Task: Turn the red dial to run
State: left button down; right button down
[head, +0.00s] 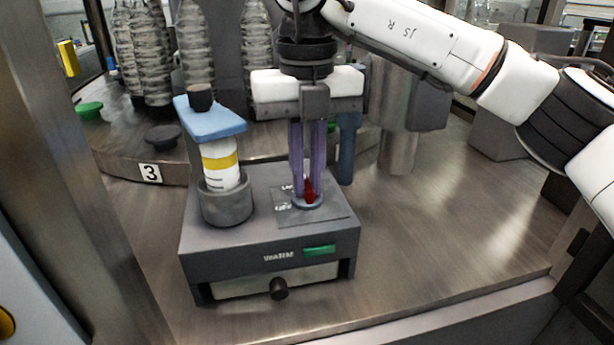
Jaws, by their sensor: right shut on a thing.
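The red dial (309,192) stands on the right part of the top of a dark grey machine (220,247). A small plate with white lettering lies around it, too small and partly covered to read. My right gripper (308,185) points straight down from above, its two purple fingers shut on the red dial. The fingers hide part of the dial, so I cannot tell which mark it points to. My left gripper is not in view.
On the machine's left, a white bottle with a yellow band (220,163) sits in a grey cup (227,205) under a blue arm (213,120). Glass bottles (196,45) stand behind. The counter at right (450,220) is clear.

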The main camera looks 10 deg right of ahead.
aim_at(307, 183)
jog(key=m+b, duration=0.1)
jog(key=m, duration=0.5)
jog(key=shift+w+r, duration=0.1)
dwell(0.6)
jog(key=c, duration=1.8)
grip_release()
notch_tip(307, 183, up, 10)
jog(key=shift+r+p, duration=0.15)
jog(key=shift+p, duration=0.55)
